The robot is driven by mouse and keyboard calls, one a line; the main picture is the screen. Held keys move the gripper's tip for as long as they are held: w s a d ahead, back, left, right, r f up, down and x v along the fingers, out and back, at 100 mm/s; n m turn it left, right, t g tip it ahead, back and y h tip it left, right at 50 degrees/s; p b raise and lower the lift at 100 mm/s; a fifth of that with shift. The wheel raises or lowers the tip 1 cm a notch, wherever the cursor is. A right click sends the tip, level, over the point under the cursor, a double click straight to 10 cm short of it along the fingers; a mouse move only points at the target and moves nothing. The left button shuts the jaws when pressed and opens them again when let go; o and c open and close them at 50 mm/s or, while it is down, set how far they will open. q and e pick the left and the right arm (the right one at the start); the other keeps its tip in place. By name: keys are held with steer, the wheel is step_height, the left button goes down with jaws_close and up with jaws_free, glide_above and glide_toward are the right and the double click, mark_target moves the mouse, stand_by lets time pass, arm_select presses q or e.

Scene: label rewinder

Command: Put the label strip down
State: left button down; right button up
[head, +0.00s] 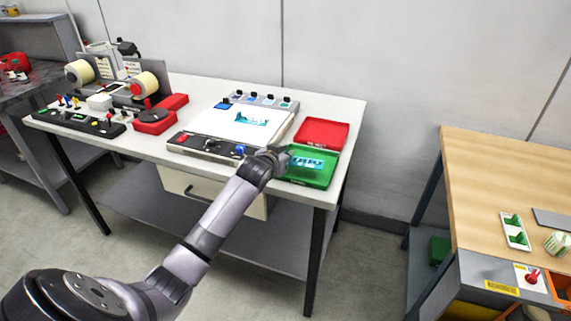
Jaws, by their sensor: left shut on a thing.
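The label strip (308,162), a small teal and white piece, shows at the green tray (322,181) on the right of the white table. My left gripper (285,158) reaches in from the left and is shut on the strip's left end. The strip is over the green tray; I cannot tell whether it touches the tray's floor. The fingertips are small and partly hidden by the wrist. My right gripper is not in view.
A red tray (321,134) sits behind the green one. A white panel (226,124) with a teal print lies to the left. The rewinder with its label rolls (144,84) stands at the table's left. A wooden table (500,180) is at the right.

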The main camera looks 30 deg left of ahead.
arm_select(q)
steer(key=shift+f, duration=2.05)
steer(key=c, duration=1.8)
jaws_free()
steer(key=v, duration=1.2)
